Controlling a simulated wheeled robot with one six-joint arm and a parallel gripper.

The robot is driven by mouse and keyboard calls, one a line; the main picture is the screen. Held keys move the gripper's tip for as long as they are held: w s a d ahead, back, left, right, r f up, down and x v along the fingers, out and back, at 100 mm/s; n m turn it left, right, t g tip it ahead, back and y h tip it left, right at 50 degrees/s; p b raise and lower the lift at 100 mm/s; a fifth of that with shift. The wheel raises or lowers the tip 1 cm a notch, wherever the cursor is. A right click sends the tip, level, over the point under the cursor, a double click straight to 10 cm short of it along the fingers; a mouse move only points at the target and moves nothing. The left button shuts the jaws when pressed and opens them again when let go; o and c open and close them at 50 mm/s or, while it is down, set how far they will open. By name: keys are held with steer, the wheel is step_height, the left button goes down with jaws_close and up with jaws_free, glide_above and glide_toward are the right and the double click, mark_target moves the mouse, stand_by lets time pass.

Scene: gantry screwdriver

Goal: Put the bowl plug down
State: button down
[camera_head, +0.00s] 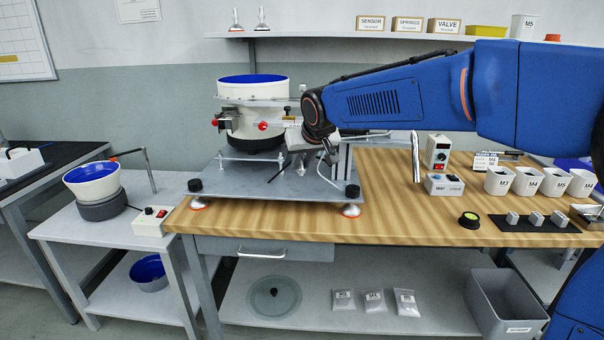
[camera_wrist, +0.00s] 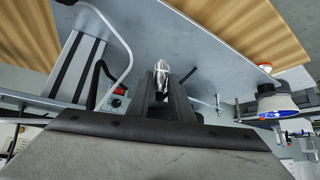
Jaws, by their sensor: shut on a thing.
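My gripper (camera_head: 299,166) hangs low over the grey metal plate, in front of the large white bowl feeder with a blue inside (camera_head: 252,92). In the wrist view the two dark fingers (camera_wrist: 162,84) are closed around a small pale, silvery piece, which I take to be the bowl plug (camera_wrist: 161,69). The piece sticks out past the fingertips toward the plate. In the head view the held piece is too small and too hidden by the wrist to make out. I cannot tell whether it touches the plate.
The grey plate (camera_head: 236,178) stands on feet on the wooden bench (camera_head: 420,220). A control box with a red switch (camera_wrist: 119,93) and a white cable lie left of the fingers in the wrist view. Cups (camera_head: 499,181) and a black tray (camera_head: 512,226) stand at the right.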

mark_target(302, 172)
steer(key=shift+f, duration=1.8)
steer(key=shift+f, duration=0.45)
steer(key=c, duration=1.6)
jaws_free()
steer(key=shift+r, duration=0.45)
steer(key=v, duration=1.2)
steer(key=shift+s+d, duration=0.1)
